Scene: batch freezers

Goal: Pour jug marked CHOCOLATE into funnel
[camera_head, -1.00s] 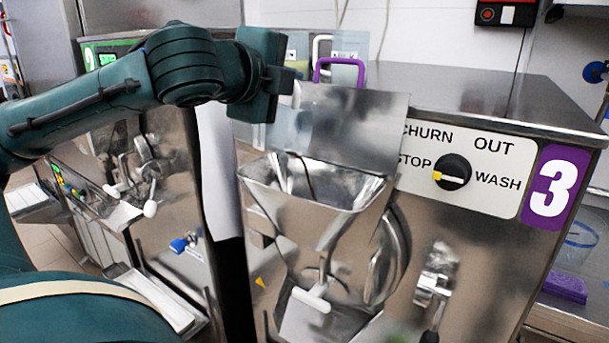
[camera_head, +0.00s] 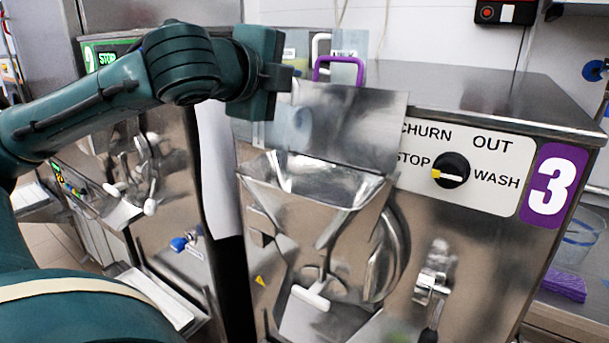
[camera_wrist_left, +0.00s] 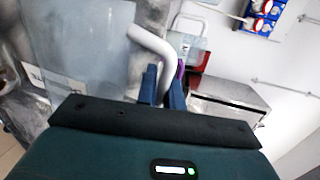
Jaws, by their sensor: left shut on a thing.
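My left gripper (camera_head: 290,78) is high at the funnel's upper left, shut on the white handle of a clear jug. In the left wrist view the fingers (camera_wrist_left: 164,90) meet the white handle (camera_wrist_left: 150,45), and the tilted jug (camera_wrist_left: 85,40) fills the upper left. In the head view only a faint, see-through part of the jug (camera_head: 293,128) shows below the gripper, over the funnel's back plate. I cannot read its label. The steel funnel (camera_head: 302,208) is open at the top, below the jug; no stream shows in it. My right gripper is not in view.
Clear jugs with a white handle and a purple handle (camera_head: 340,60) stand behind the back plate (camera_head: 350,120). Machine 3's dial (camera_head: 450,170) and tap (camera_head: 435,285) are at right. A white-handled lever (camera_head: 312,297) is below the funnel. Another machine (camera_head: 110,170) stands left.

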